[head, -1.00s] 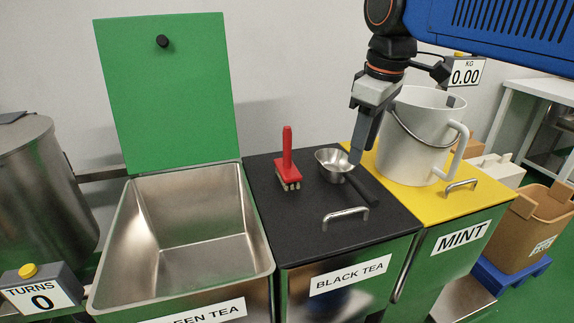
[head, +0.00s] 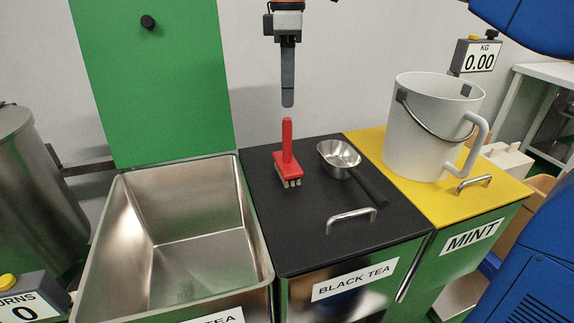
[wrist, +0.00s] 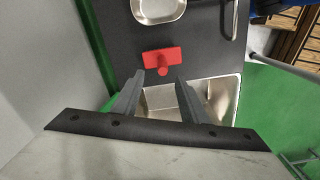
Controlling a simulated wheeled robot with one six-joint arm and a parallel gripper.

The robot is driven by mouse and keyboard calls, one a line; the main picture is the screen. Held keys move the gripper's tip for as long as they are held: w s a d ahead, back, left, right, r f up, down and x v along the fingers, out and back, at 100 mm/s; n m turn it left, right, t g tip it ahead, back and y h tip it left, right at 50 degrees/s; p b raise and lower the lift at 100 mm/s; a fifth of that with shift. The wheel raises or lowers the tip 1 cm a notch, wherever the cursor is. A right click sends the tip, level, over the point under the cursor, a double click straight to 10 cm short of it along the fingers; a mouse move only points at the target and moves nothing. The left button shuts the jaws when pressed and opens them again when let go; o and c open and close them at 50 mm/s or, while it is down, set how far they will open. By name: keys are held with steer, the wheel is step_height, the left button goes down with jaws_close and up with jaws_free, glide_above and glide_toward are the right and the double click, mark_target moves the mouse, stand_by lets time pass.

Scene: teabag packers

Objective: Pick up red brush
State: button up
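The red brush (head: 287,160) stands on the black lid (head: 310,215) of the BLACK TEA bin, its handle pointing up and its pale bristles down. In the wrist view the red brush (wrist: 162,60) is seen from above, just beyond the fingertips. My gripper (head: 288,103) points down above the brush's handle, with a small gap between them in the head view. In the wrist view my gripper (wrist: 160,76) has its two fingers apart with nothing between them.
A metal scoop (head: 340,155) lies just right of the brush. A white jug (head: 425,130) stands on the yellow MINT lid (head: 500,190). On the left is the open steel GREEN TEA bin (head: 190,225) with its green lid (head: 150,85) raised behind. The lid handle (head: 350,218) is in front.

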mark_target(288, 118)
step_height(288, 118, down, 8)
steer(key=shift+f, duration=0.1)
steer(key=shift+s+a+f, duration=0.1)
steer(key=shift+s+f, duration=0.05)
steer(key=shift+f, duration=1.2)
steer(key=shift+s+f, duration=0.15)
steer(key=shift+f, duration=1.15)
jaws_close()
